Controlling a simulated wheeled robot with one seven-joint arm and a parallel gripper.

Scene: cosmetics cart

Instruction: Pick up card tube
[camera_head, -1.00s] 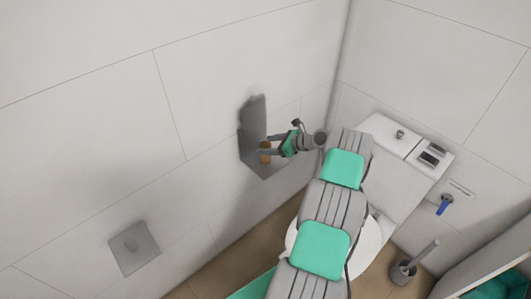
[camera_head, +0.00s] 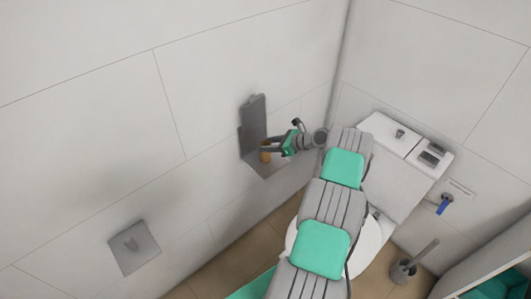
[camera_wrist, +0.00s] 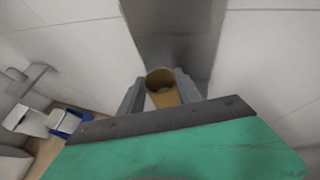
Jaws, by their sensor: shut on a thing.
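The card tube (camera_wrist: 161,77) is a short brown cardboard roll. In the wrist view it stands between the two fingers of my gripper (camera_wrist: 162,90), its open end facing the camera. My gripper is shut on it, a finger on each side. In the head view the tube (camera_head: 265,156) is a small brown spot at the tips of my gripper (camera_head: 267,151), in front of a grey metal holder (camera_head: 254,122) on the left wall. I cannot tell whether the tube touches the holder.
A toilet with a white cistern (camera_head: 391,167) stands in the corner. A toilet brush (camera_head: 404,270) stands on the floor at right. A blue-handled item (camera_head: 444,205) is on the right wall. A grey plate (camera_head: 134,248) is on the left wall.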

